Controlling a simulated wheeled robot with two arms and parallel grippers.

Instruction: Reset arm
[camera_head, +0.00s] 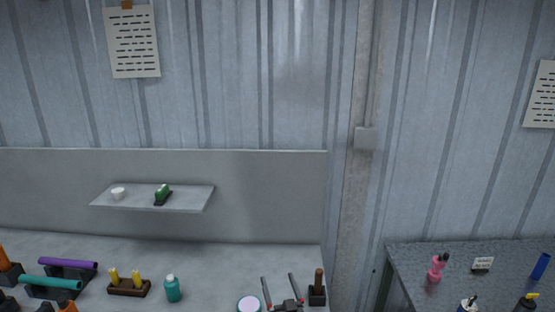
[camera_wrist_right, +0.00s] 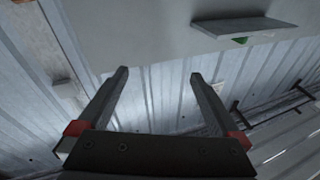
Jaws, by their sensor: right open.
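My right gripper (camera_head: 281,292) shows at the bottom edge of the head view, over the front part of the grey workbench. Its two fingers point away from me, spread apart, with nothing between them. In the right wrist view the gripper (camera_wrist_right: 158,85) is also open and empty, with the corrugated wall beyond its fingers. My left gripper is in neither view.
On the workbench (camera_head: 210,262) stand a teal bottle (camera_head: 172,290), a brown block with yellow pieces (camera_head: 129,286), purple (camera_head: 68,263) and teal (camera_head: 50,283) tubes, a round pale-topped item (camera_head: 249,305) and a dark holder (camera_head: 317,294). A wall shelf (camera_head: 190,196) is behind. A side table (camera_head: 460,255) is right.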

